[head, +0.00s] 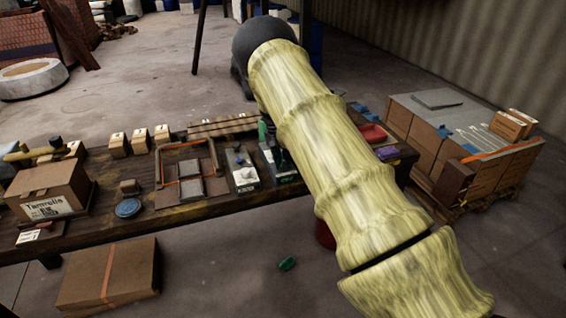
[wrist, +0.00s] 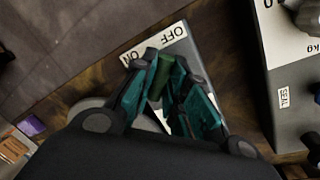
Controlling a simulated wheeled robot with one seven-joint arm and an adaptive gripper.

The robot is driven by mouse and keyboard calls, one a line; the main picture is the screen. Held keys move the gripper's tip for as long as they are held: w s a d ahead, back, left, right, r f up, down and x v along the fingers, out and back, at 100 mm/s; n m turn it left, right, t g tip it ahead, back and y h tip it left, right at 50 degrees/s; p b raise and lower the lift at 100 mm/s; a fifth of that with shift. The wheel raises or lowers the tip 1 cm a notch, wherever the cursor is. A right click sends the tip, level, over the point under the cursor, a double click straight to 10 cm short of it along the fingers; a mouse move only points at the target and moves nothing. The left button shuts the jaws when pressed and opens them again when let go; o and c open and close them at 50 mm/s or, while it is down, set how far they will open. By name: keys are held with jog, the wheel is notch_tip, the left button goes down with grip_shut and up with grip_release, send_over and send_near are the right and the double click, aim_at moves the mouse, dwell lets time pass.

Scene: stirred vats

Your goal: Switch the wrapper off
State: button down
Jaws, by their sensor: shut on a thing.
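The wrapper's switch shows in the wrist view as a pale plate (wrist: 182,45) marked ON and OFF, with a green lever (wrist: 160,78) in front of it. My gripper (wrist: 163,88) has its teal fingers closed around this lever. The lever stands by the ON lettering, with OFF further to the right, but its exact setting is partly hidden by the fingers. In the head view my arm covers much of the bench's right part, and the switch box (head: 278,168) is only partly visible beside it.
A grey sealer or scale box (wrist: 285,85), marked SEAL and kg, stands close to the right in the wrist view. The wooden bench (head: 110,212) carries a carton (head: 48,190), small boxes and a strapping frame. A loaded pallet (head: 470,145) stands at the right.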

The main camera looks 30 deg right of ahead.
dwell(0.3)
jog(key=c, duration=1.4)
grip_release()
jog(key=shift+w+a, duration=0.1)
jog(key=r, duration=0.4)
jog(key=w+r, duration=0.1)
jog(key=r, duration=0.3)
jog(key=w+a+r, duration=0.1)
jog(key=r, duration=0.2)
jog(key=shift+r, duration=0.4)
